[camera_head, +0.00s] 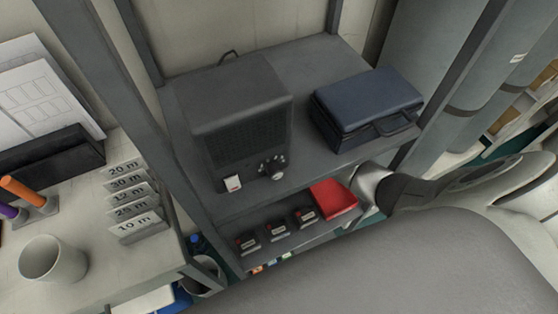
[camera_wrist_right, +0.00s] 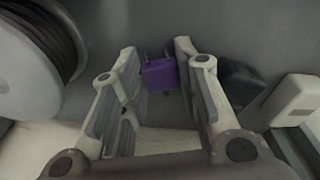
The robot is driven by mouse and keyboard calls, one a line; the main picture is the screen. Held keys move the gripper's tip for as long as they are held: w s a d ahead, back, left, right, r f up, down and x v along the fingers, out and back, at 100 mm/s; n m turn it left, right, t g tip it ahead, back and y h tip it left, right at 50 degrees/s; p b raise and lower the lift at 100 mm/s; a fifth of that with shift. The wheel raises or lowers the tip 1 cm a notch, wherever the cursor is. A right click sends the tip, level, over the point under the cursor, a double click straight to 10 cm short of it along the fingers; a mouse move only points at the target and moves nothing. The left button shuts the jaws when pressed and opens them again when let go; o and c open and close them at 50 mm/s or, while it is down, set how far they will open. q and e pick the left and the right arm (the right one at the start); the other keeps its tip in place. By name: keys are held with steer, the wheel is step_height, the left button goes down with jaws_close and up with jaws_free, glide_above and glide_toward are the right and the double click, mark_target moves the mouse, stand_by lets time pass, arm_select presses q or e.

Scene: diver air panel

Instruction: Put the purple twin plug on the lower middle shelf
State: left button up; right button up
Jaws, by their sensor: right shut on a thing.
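The purple twin plug (camera_wrist_right: 159,74) shows in the right wrist view, between the fingertips of my right gripper (camera_wrist_right: 160,70). The gripper is shut on it, and its two pins point away from the gripper. In the head view my right arm reaches in from the right at the end of the shelf unit; its gripper and the plug are hidden there. A lower shelf (camera_head: 290,243) shows below the one with the grey speaker box. My left gripper is in neither view.
The lower shelf bears several small dark boxes (camera_head: 277,231) and a red item (camera_head: 334,198) near my right arm. Above are the grey speaker box (camera_head: 238,110) and a blue case (camera_head: 367,103). In the wrist view, a cable reel (camera_wrist_right: 38,55) and a white box (camera_wrist_right: 294,100) flank the gripper.

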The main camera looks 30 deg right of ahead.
steer(key=o, duration=0.9)
steer(key=shift+f, duration=0.1)
steer(key=r, duration=0.2)
steer(key=r+p, duration=0.1)
steer(key=r, duration=0.2)
steer(key=s+r, duration=0.1)
steer(key=r, duration=0.1)
steer(key=shift+d+r, duration=0.1)
steer(key=shift+r, duration=0.25)
